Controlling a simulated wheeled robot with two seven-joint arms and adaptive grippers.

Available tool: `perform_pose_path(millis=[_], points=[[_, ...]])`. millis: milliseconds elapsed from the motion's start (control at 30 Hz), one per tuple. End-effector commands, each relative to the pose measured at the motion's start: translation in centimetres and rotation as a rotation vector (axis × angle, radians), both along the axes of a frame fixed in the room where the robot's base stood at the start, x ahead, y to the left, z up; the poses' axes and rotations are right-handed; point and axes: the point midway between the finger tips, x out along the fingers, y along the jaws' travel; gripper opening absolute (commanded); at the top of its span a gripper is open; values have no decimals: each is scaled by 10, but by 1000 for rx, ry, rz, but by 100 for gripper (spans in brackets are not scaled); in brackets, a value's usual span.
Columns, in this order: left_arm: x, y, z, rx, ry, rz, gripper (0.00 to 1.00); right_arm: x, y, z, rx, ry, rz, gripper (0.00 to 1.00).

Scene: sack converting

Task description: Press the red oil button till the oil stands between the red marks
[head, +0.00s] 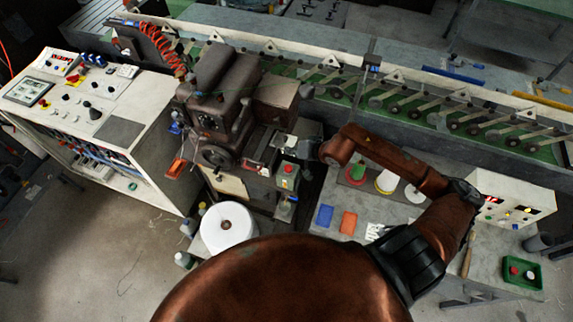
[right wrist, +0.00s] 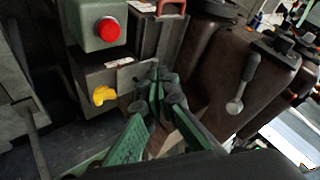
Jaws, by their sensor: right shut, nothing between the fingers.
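A round red button (right wrist: 108,31) sits on the front of a grey-green box (right wrist: 90,18) at the upper left of the right wrist view. It shows small in the head view (head: 289,168), beside the machine. My right gripper (right wrist: 160,82) has green fingers, shut and empty, with tips below and right of the button, apart from it. In the head view my right gripper (head: 308,149) is small and dark, just above and right of the button box. No oil level or red marks can be made out. My left gripper is not in view.
A yellow knob (right wrist: 103,95) sits below the button box. A brown machine housing (right wrist: 225,75) with a metal lever (right wrist: 243,85) stands right of my fingers. A grey table (head: 395,212) with coloured pads and a white control box (head: 510,208) lie under my right arm.

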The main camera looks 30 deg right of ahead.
Motion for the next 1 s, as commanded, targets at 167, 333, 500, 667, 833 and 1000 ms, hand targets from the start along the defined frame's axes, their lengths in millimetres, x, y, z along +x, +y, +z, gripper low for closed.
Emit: perform_pose_path(millis=[167, 333, 500, 667, 833, 1000], points=[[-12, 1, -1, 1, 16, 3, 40, 1, -1, -1, -12, 0, 2, 0], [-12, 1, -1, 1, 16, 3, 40, 0, -2, -1, -9, 0, 1, 0], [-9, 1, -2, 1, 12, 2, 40, 0, -1, -6, -6, 1, 0, 0], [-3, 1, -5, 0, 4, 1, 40, -1, -1, -19, -5, 3, 0, 0], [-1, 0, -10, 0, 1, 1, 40, 0, -1, -41, -4, 3, -1, 0], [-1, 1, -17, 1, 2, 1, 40, -1, -1, -66, -2, 4, -3, 0]])
